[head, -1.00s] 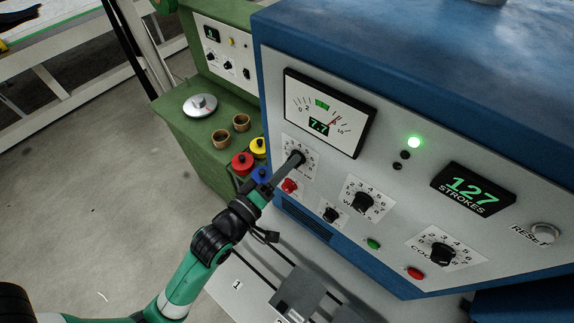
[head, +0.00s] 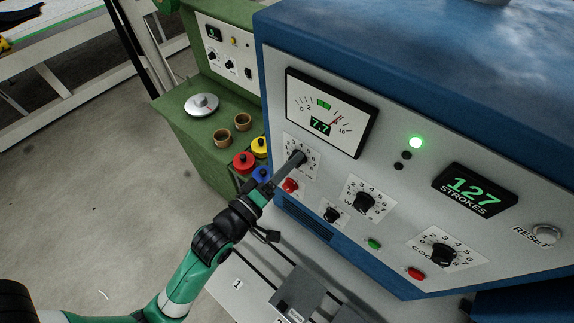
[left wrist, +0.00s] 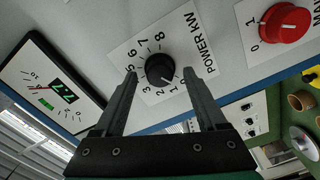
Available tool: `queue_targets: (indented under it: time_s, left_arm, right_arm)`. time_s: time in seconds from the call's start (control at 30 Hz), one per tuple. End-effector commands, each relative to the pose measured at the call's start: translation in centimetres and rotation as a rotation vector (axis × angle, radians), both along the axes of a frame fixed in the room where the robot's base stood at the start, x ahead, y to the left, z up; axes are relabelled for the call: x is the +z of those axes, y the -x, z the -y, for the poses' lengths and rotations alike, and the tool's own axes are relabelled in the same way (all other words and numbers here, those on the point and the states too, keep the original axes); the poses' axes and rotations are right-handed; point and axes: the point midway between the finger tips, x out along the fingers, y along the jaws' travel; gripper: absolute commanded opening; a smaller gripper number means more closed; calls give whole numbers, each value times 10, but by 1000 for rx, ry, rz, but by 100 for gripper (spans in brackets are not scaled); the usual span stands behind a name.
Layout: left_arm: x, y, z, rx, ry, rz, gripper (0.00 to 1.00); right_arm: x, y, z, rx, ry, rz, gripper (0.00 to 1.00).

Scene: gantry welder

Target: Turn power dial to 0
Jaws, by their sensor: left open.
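The power dial is a black round knob on a white scale plate marked POWER KW. In the left wrist view the knob (left wrist: 160,69) sits between the two fingers of my left gripper (left wrist: 159,74). The fingers are open, with a gap visible on each side of the knob. A pale mark on the knob's lower edge faces roughly the low-number end of the scale; its exact setting is hard to read. In the head view my left gripper (head: 294,161) reaches the dial's plate (head: 302,146) and covers most of the knob. My right gripper is out of view.
A red knob (head: 290,186) sits just below the dial; in the left wrist view it is the red MAIN switch (left wrist: 285,22). The meter (head: 329,113) above reads 7.7. Other black dials (head: 364,201) are to the right. A green cabinet (head: 190,130) stands behind left.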

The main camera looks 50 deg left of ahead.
Motion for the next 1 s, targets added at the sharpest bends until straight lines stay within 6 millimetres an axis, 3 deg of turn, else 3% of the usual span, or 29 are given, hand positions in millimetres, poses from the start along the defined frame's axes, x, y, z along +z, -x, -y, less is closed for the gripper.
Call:
queue_targets:
  time_s: [0.17, 0.5, 0.6, 1.0]
  left_arm:
    - [-2, 12, 2, 0, -1, -1, 74]
    - [-4, 90, 17, -1, -1, -3, 74]
    - [2, 103, 18, 2, 1, -7, 74]
    - [0, 114, 21, 0, 0, 0, 74]
  right_arm:
    - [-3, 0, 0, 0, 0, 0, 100]
    - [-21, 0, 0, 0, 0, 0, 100]
    - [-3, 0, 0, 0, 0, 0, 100]
    - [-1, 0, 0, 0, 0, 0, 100]
